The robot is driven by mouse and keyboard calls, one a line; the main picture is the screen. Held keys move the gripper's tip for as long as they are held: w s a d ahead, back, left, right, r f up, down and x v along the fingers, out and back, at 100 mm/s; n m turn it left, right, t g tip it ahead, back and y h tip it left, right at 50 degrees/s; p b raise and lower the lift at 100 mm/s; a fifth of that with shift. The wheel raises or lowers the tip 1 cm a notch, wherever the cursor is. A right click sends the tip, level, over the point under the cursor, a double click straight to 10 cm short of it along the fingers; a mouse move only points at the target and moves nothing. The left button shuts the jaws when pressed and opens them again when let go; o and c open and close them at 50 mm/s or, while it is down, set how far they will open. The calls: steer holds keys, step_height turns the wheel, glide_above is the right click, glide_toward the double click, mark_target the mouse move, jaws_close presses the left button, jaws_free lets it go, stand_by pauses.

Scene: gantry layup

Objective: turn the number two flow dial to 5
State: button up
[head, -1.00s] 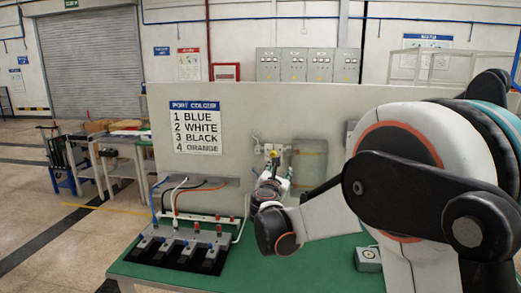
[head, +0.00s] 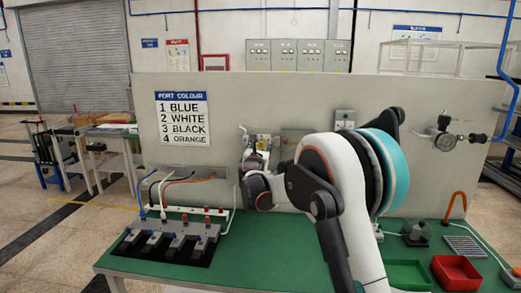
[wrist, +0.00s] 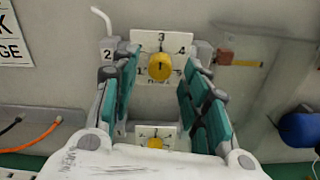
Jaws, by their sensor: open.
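The number two flow dial is a round yellow knob (wrist: 160,67) on a white plate with black numbers, in the wrist view. A tag reading 2 (wrist: 107,53) is left of it. A small dark mark on the knob appears to point up towards 3. My gripper (wrist: 161,62) is open, its teal-padded fingers left and right of the knob with gaps on both sides. A second yellow dial (wrist: 155,143) sits below, partly hidden by my gripper. In the head view my gripper (head: 250,145) is at the wall panel and hides most of the dials.
A port colour sign (head: 182,118) hangs on the panel (head: 225,100).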

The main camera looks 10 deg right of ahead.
steer(key=shift+x, duration=1.05)
jaws_close()
